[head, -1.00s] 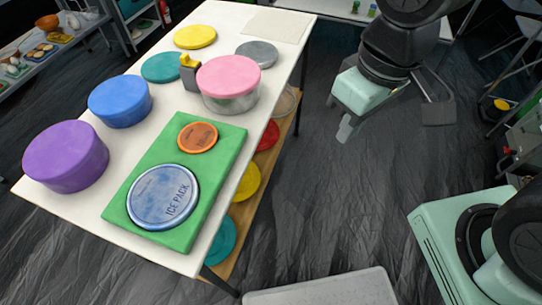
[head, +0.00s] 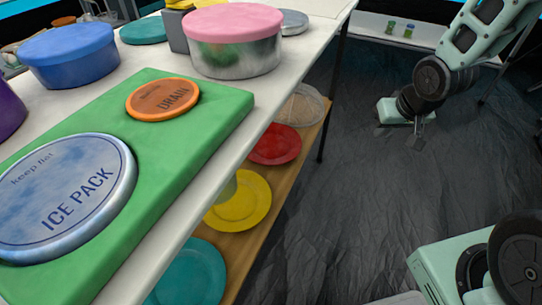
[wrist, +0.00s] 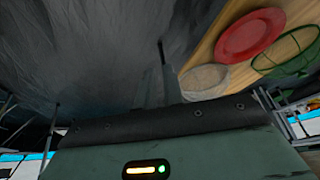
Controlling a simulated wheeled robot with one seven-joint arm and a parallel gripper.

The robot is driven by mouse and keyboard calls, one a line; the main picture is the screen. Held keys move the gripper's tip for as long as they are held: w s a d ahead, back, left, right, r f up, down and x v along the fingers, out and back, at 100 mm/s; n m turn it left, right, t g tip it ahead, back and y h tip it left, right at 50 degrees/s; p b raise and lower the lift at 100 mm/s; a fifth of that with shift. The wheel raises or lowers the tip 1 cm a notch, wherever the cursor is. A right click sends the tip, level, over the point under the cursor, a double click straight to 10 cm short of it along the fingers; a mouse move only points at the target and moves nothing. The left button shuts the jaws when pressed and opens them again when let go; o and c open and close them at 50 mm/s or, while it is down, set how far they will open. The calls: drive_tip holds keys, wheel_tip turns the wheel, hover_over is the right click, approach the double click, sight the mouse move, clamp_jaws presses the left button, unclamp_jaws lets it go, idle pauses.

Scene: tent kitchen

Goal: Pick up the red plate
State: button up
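The red plate (head: 275,145) lies on the wooden lower shelf (head: 248,241) under the white table, between a yellow plate (head: 240,201) and a clear mesh-like round item (head: 302,106). It also shows in the wrist view (wrist: 250,36), on the shelf at upper right. My gripper (head: 400,139) is in the open floor area to the right of the shelf, well apart from the plate. Its two fingers look spread in the head view, with nothing seen between them. In the wrist view my gripper (wrist: 158,76) is seen mostly from its body side.
The white tabletop holds a green board (head: 190,140) with an ice pack and an orange drain disc, plus several round containers. A teal plate (head: 195,272) is nearest on the shelf. A dark table leg (head: 334,90) stands at the shelf's far corner.

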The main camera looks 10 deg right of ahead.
wheel_tip(320, 180, down, 6)
drive_tip(key=w+m+t+y, duration=0.1)
drive_tip(key=w, duration=0.1)
drive_tip(key=m+t+y+b, duration=0.5)
drive_tip(key=m+y, duration=0.2)
drive_tip(key=y, duration=0.2)
approach(298, 161)
drive_tip(key=w+a+r, duration=0.1)
drive_tip(key=w+a, duration=0.2)
drive_tip(key=b+x, duration=0.3)
drive_tip(key=x, duration=0.2)
drive_tip(key=shift+w, duration=0.1)
drive_tip(key=shift+w+a, duration=0.2)
drive_tip(key=shift+a, duration=0.05)
drive_tip(key=shift+r, duration=0.1)
clamp_jaws()
